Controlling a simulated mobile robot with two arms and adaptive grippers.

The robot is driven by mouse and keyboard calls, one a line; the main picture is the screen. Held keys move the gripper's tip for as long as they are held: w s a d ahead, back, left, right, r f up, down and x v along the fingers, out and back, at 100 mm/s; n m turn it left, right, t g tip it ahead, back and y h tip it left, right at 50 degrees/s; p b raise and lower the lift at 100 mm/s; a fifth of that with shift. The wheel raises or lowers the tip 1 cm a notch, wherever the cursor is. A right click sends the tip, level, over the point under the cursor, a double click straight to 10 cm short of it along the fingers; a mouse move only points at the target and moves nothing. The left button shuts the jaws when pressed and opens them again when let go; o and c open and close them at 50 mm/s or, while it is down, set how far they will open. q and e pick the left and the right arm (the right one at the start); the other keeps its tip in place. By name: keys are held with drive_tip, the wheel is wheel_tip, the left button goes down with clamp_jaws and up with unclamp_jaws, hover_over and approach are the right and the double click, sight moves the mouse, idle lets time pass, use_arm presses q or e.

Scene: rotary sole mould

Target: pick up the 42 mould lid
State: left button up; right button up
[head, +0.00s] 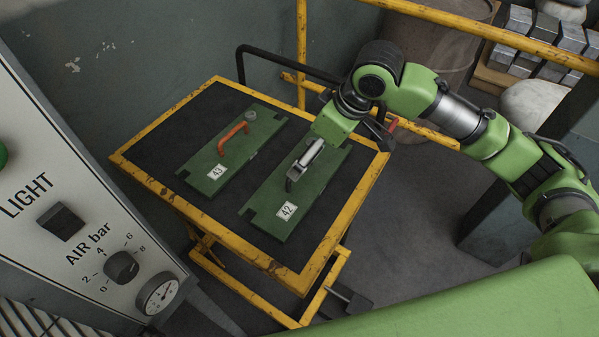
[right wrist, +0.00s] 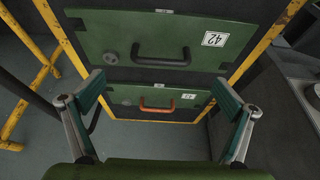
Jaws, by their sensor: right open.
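The 42 mould lid (head: 283,212) is a flat green plate with a white "42" label, lying on the right side of the dark table top. My right gripper (head: 305,160) is over it and hides its middle and part of its handle. In the right wrist view the 42 lid (right wrist: 120,38) fills the top, with a black bar handle (right wrist: 161,57) and a round knob. My right gripper (right wrist: 160,92) is open and empty there, its fingers spread wide; the black handle appears above the fingertips in the picture, not between them. My left gripper is not in view.
The 43 lid (head: 206,169) with an orange handle (head: 232,142) lies left of the 42 lid. The table has a yellow rim (head: 180,206). A control panel (head: 70,190) stands at the left. A yellow rail (head: 480,33) and a black bar (head: 285,62) run behind.

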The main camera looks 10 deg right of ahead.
sight(303, 178)
drive_tip(key=x, duration=0.3)
drive_tip(key=p+x, duration=0.1)
drive_tip(key=x, duration=0.2)
drive_tip(key=shift+s+a+f, duration=0.1)
drive_tip(key=shift+f, duration=0.1)
drive_tip(key=shift+p+x, duration=0.3)
drive_tip(key=shift+x, duration=0.75)
drive_tip(key=shift+a+f, duration=0.1)
drive_tip(key=shift+f, duration=0.2)
drive_tip(key=shift+c, duration=1)
drive_tip(key=c, duration=1.9)
drive_tip(key=shift+w+r, duration=0.2)
drive_tip(key=shift+w, duration=0.05)
drive_tip(key=shift+c, duration=0.3)
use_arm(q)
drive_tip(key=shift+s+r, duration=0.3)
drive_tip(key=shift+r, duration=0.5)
